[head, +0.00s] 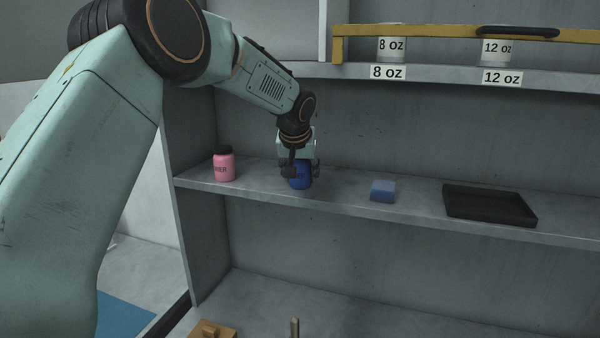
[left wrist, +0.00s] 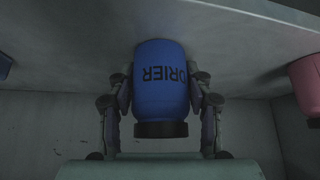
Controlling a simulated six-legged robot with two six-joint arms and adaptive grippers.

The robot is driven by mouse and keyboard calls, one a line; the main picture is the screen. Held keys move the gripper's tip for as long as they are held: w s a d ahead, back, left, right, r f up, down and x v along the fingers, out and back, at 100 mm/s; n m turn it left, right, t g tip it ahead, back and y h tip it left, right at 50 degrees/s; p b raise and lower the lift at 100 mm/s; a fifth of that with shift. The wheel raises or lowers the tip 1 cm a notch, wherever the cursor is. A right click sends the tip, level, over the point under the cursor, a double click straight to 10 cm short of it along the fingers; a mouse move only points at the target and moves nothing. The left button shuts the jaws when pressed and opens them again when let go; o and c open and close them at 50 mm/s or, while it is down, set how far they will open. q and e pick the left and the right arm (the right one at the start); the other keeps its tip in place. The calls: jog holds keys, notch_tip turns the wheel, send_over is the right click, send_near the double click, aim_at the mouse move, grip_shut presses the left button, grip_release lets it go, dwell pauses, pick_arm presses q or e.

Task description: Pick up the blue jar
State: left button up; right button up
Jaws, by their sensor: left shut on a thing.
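The blue jar (head: 301,178) is on the middle shelf in the head view, partly hidden by my left gripper (head: 301,170). In the left wrist view the blue jar (left wrist: 160,80) appears upside down, with dark lettering and a black lid, between the two fingers of my left gripper (left wrist: 160,92). The jar looks upright and at or very near the shelf surface; I cannot tell whether it touches. My right gripper is not in view.
A pink jar (head: 224,165) with a black lid stands left on the same shelf (head: 340,196). A blue block (head: 383,191) and a black tray (head: 490,206) lie to the right. Above is a shelf with 8 oz and 12 oz labels and a yellow bar (head: 430,31).

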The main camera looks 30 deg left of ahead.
pick_arm(q)
jog(key=shift+r, duration=0.15)
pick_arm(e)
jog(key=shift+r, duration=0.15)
pick_arm(q)
jog(key=shift+s+r+p, duration=0.15)
jog(key=shift+s+p, duration=0.15)
jog(key=shift+s+r, duration=0.15)
jog(key=shift+r, duration=0.05)
jog(key=shift+d+r+p, duration=0.15)
jog(key=shift+r+p, duration=0.2)
jog(key=shift+r, duration=0.05)
jog(key=shift+a+r+p, duration=0.2)
jog(key=shift+r+p, duration=0.25)
jog(key=shift+r, duration=0.05)
jog(key=shift+d+r, duration=0.15)
jog(key=shift+r, duration=1.6)
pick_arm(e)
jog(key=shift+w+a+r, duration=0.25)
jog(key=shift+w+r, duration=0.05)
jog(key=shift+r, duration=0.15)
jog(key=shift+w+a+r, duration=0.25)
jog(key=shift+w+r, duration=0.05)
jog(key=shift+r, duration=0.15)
pick_arm(q)
jog(key=shift+r, duration=0.4)
